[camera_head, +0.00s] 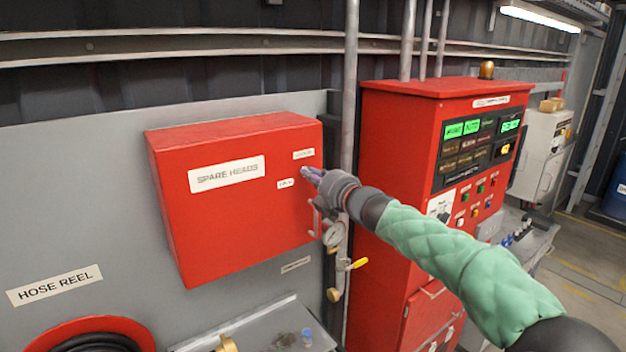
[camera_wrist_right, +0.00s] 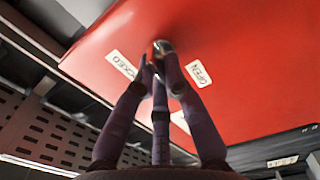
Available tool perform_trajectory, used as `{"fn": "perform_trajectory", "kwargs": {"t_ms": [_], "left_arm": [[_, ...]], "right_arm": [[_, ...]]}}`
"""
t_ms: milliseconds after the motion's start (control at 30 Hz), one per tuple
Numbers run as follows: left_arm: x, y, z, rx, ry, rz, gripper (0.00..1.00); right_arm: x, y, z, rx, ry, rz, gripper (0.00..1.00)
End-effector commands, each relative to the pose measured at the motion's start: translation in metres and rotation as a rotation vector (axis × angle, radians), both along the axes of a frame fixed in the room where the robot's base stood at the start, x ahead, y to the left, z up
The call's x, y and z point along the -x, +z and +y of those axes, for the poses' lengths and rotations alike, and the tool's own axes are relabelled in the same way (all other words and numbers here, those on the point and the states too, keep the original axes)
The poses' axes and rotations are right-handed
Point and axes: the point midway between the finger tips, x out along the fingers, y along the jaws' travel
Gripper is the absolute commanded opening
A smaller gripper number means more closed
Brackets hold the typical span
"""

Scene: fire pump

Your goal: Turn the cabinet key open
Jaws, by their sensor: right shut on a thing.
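The red cabinet (camera_head: 230,222) labelled SPARE HEADS hangs on the grey wall panel, and its door is closed. My right gripper (camera_head: 308,173) is at the right side of the cabinet front, between two small white labels. In the right wrist view, the purple fingers of my right gripper (camera_wrist_right: 161,68) are closed around the metal key (camera_wrist_right: 163,47) at the lock. The LOCKED label (camera_wrist_right: 121,65) is left of the key and the OPEN label (camera_wrist_right: 198,74) is right of it. The fingers hide most of the key. My left gripper is not in view.
A pressure gauge (camera_head: 334,234) and a yellow-handled valve (camera_head: 353,264) sit just below my right wrist. A vertical pipe (camera_head: 350,80) runs right of the cabinet. A red control panel cabinet (camera_head: 395,150) stands further right. A hose reel (camera_head: 90,330) is at lower left.

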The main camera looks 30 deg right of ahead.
Motion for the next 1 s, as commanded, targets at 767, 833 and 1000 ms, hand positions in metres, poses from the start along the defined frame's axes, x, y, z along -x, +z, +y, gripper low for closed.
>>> {"fn": "perform_trajectory", "kwargs": {"t_ms": [767,833,1000], "left_arm": [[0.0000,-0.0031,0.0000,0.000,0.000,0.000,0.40],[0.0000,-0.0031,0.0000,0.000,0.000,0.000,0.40],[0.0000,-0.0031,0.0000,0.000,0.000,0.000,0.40]], "right_arm": [[-0.0005,-0.0018,0.0012,0.062,0.002,-0.003,0.34],[-0.0005,-0.0017,0.0011,0.062,0.002,-0.003,0.36],[-0.0003,-0.0011,0.0008,0.061,0.001,-0.004,0.36]]}}
